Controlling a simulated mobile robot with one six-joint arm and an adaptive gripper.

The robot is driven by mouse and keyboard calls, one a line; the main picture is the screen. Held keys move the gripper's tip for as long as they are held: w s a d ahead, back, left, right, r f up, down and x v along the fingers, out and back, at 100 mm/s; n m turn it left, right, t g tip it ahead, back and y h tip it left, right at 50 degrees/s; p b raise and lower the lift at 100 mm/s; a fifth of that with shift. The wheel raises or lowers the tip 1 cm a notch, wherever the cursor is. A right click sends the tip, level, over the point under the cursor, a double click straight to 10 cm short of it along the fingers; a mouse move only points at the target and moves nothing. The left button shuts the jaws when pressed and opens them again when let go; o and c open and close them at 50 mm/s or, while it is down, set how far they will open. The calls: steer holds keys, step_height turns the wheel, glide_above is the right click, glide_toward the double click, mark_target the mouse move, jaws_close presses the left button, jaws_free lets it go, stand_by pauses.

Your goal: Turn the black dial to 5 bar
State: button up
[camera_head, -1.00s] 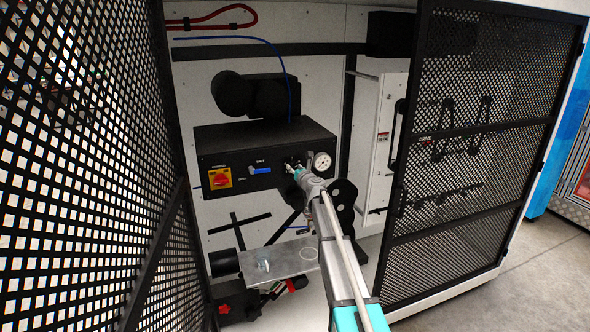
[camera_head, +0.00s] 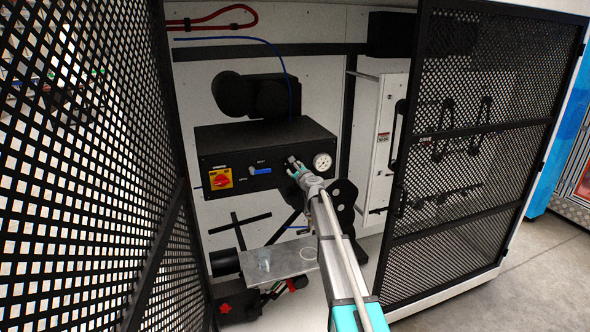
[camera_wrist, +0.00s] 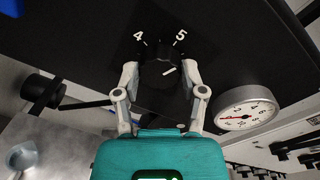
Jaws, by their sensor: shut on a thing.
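The black dial (camera_wrist: 158,69) sits on the underside-lit front of the black control box (camera_head: 222,150). In the wrist view the numbers 4 and 5 show above it. A short white mark on the dial points right and slightly up, seeming clockwise of the tick by the 5, though the slanted view makes this uncertain. My gripper (camera_wrist: 160,76) has one grey finger on each side of the dial and is shut on it. In the head view my gripper (camera_head: 294,169) reaches the box front and largely hides the dial.
A white round gauge (camera_head: 323,161) sits right of the dial; it also shows in the wrist view (camera_wrist: 246,109). A blue lever (camera_head: 261,171) and a red switch on yellow (camera_head: 220,179) are to the left. Mesh doors (camera_head: 470,150) flank the opening. A metal plate (camera_head: 290,258) lies below.

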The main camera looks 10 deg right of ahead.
steer(key=n, duration=0.4)
stand_by(0.4)
steer(key=o, duration=1.2)
steer(key=shift+c, duration=0.2)
